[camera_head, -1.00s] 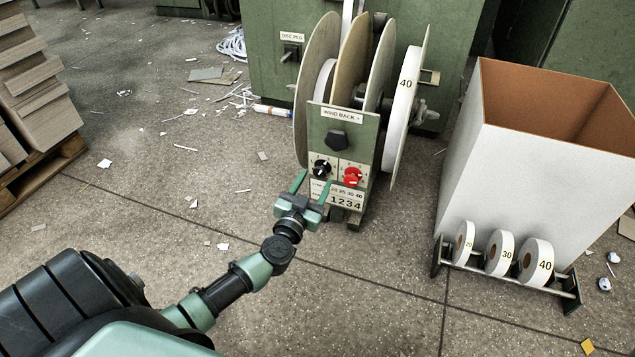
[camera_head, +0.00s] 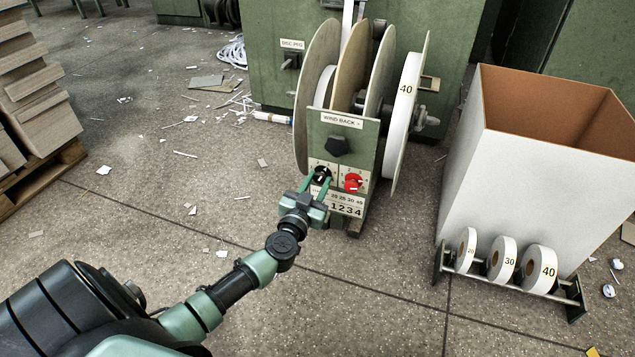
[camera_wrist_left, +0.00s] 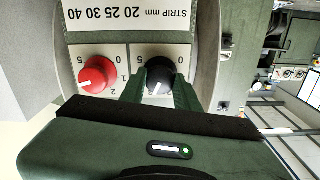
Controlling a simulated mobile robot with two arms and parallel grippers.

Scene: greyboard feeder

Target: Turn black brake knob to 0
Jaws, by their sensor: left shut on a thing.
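The black brake knob (camera_head: 321,174) sits on the front panel of the feeder, left of the red knob (camera_head: 353,182). My left gripper (camera_head: 318,187) reaches up to the panel with its two fingers around the black knob, shut on it. In the left wrist view the black knob (camera_wrist_left: 158,74) shows between the fingers, with a white pointer line and dial figures 0 and 5 beside it. That view is upside down. The red knob (camera_wrist_left: 98,75) shows beside it, clear of the fingers. My right gripper is not in view.
A white box (camera_head: 520,180) and a rack of numbered rolls (camera_head: 502,259) stand at right. Paper scraps litter the floor.

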